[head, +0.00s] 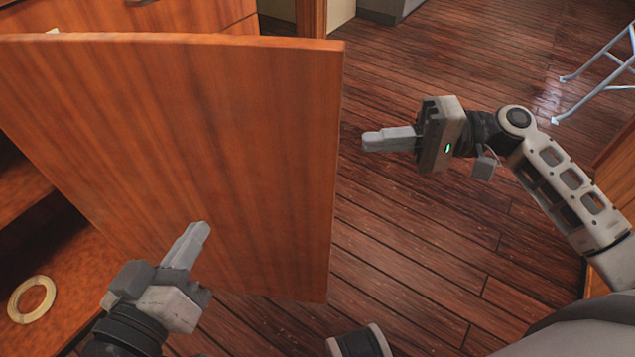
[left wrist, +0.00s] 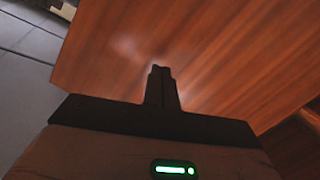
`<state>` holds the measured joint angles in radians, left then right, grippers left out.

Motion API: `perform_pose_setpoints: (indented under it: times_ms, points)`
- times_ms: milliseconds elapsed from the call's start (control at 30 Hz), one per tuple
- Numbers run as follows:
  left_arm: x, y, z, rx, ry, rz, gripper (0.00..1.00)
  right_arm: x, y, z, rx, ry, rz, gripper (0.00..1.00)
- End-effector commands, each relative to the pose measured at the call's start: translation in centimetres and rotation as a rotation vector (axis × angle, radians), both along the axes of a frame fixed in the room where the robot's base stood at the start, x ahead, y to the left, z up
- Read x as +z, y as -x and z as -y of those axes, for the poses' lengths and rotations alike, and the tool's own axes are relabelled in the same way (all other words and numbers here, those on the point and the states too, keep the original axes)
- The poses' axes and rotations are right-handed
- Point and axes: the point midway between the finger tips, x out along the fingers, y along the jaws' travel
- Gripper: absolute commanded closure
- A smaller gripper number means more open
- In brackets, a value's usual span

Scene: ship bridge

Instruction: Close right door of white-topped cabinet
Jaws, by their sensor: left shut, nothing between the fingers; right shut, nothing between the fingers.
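The cabinet's wooden door (head: 200,130) stands open and fills the left half of the head view. Its free edge is to the right, and the cabinet's shelves (head: 60,255) show at the left behind it. My left gripper (head: 200,230) is shut and empty, in front of the lower part of the door. The left wrist view shows its fingertips (left wrist: 161,70) pointing at the door's face (left wrist: 200,55); I cannot tell whether they touch it. My right gripper (head: 368,140) is shut and empty, to the right of the door's free edge, pointing left. The cabinet's white top is not in view.
A pale ring (head: 31,299) lies on the cabinet's lower shelf. Wooden drawers (head: 190,15) stand behind the door. The plank floor (head: 430,240) is open to the right of the door. A light metal frame (head: 600,75) stands at the upper right.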

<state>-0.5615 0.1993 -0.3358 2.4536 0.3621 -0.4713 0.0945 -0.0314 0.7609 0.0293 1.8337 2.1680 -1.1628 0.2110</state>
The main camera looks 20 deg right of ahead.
Motion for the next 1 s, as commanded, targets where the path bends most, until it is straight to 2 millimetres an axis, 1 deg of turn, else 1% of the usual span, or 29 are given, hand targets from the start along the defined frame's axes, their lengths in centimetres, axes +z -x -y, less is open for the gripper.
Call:
perform_pose_setpoints:
  times_ms: [33, 167, 267, 367, 600, 700, 833, 1000]
  points:
    - [-1.2, 0.1, 0.1, -0.007, 0.01, 0.012, 1.0, -0.5, 0.1, 0.3, 0.021, -0.03, 0.001, 1.0]
    - [-1.1, 0.3, 0.3, -0.014, 0.024, 0.025, 1.0, 0.7, 0.3, 0.5, 0.057, -0.083, -0.001, 1.0]
    - [-0.9, 0.3, 0.4, -0.017, 0.033, 0.029, 1.0, 1.1, 0.3, -0.1, 0.066, -0.095, -0.001, 1.0]
    - [-0.8, 0.4, 0.4, -0.018, 0.047, 0.031, 1.0, 1.2, 0.0, -1.5, 0.067, -0.095, 0.002, 1.0]
    - [-0.6, 0.4, 0.6, -0.023, 0.086, 0.037, 1.0, 1.2, -0.9, -5.9, 0.067, -0.096, 0.002, 1.0]
    - [-0.5, 0.3, 0.6, -0.024, 0.096, 0.044, 1.0, 1.2, -1.3, -7.3, 0.064, -0.096, 0.001, 1.0]
    - [-0.1, 0.1, 0.5, -0.02, 0.087, 0.072, 1.0, 1.1, -1.5, -8.6, 0.063, -0.095, -0.001, 1.0]
    - [0.1, 0.0, 0.4, -0.017, 0.083, 0.083, 1.0, 1.2, -1.6, -9.1, 0.063, -0.095, -0.001, 1.0]
